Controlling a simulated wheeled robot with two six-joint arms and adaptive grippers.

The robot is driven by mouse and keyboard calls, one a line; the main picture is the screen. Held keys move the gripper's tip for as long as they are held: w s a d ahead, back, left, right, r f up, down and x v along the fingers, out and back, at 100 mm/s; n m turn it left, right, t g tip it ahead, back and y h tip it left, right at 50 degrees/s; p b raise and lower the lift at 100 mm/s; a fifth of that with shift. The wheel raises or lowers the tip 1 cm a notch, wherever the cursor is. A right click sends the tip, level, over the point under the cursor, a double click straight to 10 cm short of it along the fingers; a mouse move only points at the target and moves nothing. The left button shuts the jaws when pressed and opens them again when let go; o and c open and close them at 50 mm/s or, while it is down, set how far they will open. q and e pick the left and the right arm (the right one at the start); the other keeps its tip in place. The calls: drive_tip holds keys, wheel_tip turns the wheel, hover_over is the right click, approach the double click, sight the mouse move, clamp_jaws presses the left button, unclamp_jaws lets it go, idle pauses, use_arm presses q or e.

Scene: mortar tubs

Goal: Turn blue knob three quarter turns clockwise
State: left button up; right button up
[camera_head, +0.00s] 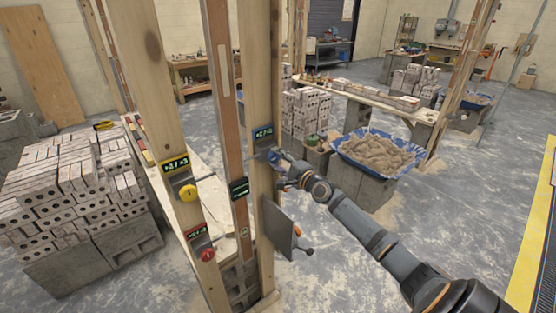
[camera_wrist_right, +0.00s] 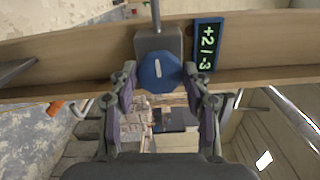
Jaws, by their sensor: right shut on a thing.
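The blue knob (camera_wrist_right: 160,73) is faceted and has a short white mark on its face. It sits on a grey block on a wooden post, and in the head view it shows as a small blue patch (camera_head: 273,156). A blue-framed display (camera_wrist_right: 207,46) beside it reads "+2 / -3". My right gripper (camera_head: 281,164) is shut on the knob, with one finger on each side of it in the right wrist view (camera_wrist_right: 163,82). The gripper hides part of the knob in the head view. My left gripper is in neither view.
A yellow knob (camera_head: 188,192) and a red knob (camera_head: 207,254) sit on the nearer left post. A grey plate (camera_head: 280,226) with an orange spot is below my right gripper. Stacked bricks (camera_head: 70,190) stand left; a blue tub of sand (camera_head: 345,158) stands right.

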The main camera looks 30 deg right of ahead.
drive_tip(key=shift+f, duration=0.1)
idle(0.3)
drive_tip(key=o, duration=1.1)
drive_tip(key=shift+o, duration=0.2)
drive_tip(key=shift+r, duration=0.2)
